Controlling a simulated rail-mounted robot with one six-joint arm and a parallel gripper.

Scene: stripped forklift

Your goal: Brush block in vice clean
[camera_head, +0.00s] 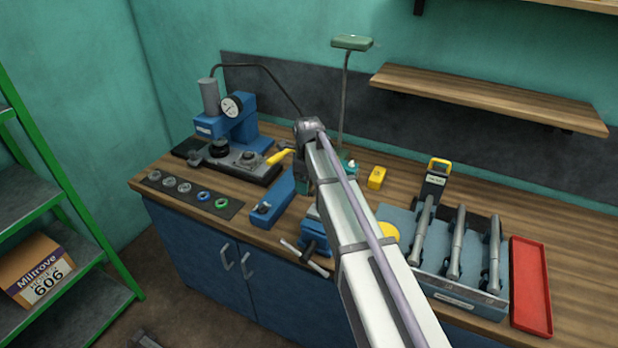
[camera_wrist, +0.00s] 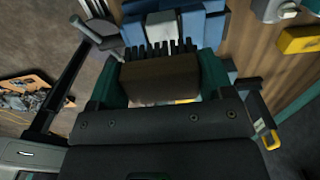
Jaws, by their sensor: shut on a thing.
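My gripper (camera_wrist: 160,78) is shut on a brush in the wrist view, with a green finger on each side of its brown wooden body (camera_wrist: 158,84). The brush's dark bristles (camera_wrist: 160,49) point toward a blue vice (camera_wrist: 135,32). A pale grey piece (camera_wrist: 162,27) shows between the blue parts, apparently the block; its surface is too small to judge. I cannot tell whether the bristles touch it. In the head view the vice (camera_head: 315,232) stands at the bench's front edge, partly behind my arm. My gripper (camera_head: 303,184) is mostly hidden there, and the brush cannot be made out.
A blue box-like unit (camera_head: 272,200) stands left of the vice, and a press with a dial (camera_head: 228,118) farther left. A grey tool tray (camera_head: 458,290) and a red tray (camera_head: 531,287) are on the right. A lamp (camera_head: 351,44) and a shelf (camera_head: 485,97) rise behind.

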